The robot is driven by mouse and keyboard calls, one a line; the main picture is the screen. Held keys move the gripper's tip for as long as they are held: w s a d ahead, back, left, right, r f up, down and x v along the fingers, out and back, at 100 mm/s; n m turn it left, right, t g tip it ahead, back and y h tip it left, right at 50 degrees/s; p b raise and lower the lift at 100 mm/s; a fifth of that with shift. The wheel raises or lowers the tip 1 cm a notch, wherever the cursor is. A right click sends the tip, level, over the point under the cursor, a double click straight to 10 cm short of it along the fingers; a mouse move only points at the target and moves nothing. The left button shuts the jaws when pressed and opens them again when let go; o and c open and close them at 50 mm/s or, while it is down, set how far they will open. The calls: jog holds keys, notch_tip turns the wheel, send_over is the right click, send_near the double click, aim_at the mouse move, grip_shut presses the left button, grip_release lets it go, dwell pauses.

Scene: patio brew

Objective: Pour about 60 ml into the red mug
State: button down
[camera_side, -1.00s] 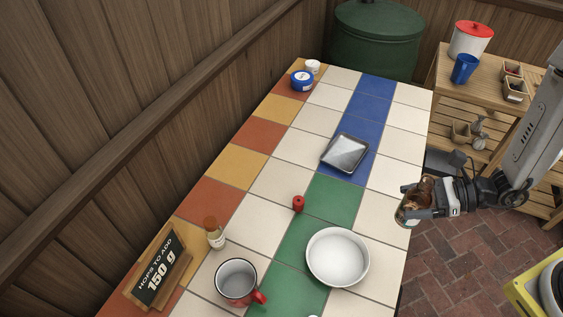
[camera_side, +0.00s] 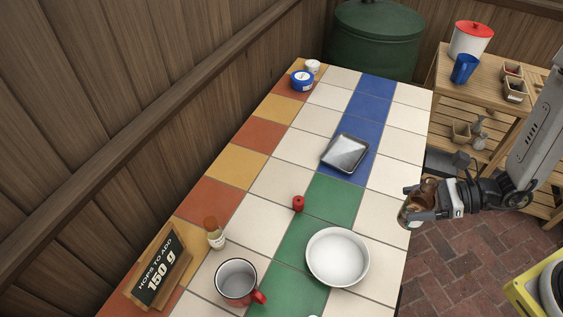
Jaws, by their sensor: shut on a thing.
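My gripper (camera_side: 421,203) is shut on a brown glass bottle (camera_side: 412,211) with a pale label. It holds the bottle at the table's right edge, well to the upper right of the mug and apart from it. The bottle looks tilted; its mouth and its contents are hard to make out.
A white bowl (camera_side: 337,257) lies between mug and gripper.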

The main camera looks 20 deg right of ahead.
jog(key=shift+a, duration=0.1)
jog(key=shift+w+a+f+n+g, duration=0.15)
jog(key=shift+a+g, duration=0.05)
jog(key=shift+a, duration=0.15)
jog(key=shift+w+a+f+n+g, duration=0.1)
jog(key=shift+w+a+n+g, duration=0.1)
jog(key=shift+a, duration=0.1)
jog(key=s+a+f+n+g, duration=0.1)
jog(key=s+a+n+g, duration=0.1)
jog(key=a, duration=0.8)
jog(key=s+a+f+n+g, duration=0.2)
jog(key=a+n+g, duration=0.1)
jog(key=a, duration=0.7)
jog(key=s+a+f+n+g+y, duration=0.1)
jog(key=s+a+f+n+g, duration=0.1)
jog(key=a, duration=0.9)
jog(key=n+g, duration=0.1)
jog(key=g, duration=0.1)
jog(key=shift+s+g, duration=0.3)
jog(key=shift+w+f, duration=0.1)
jog(key=shift+f, duration=0.05)
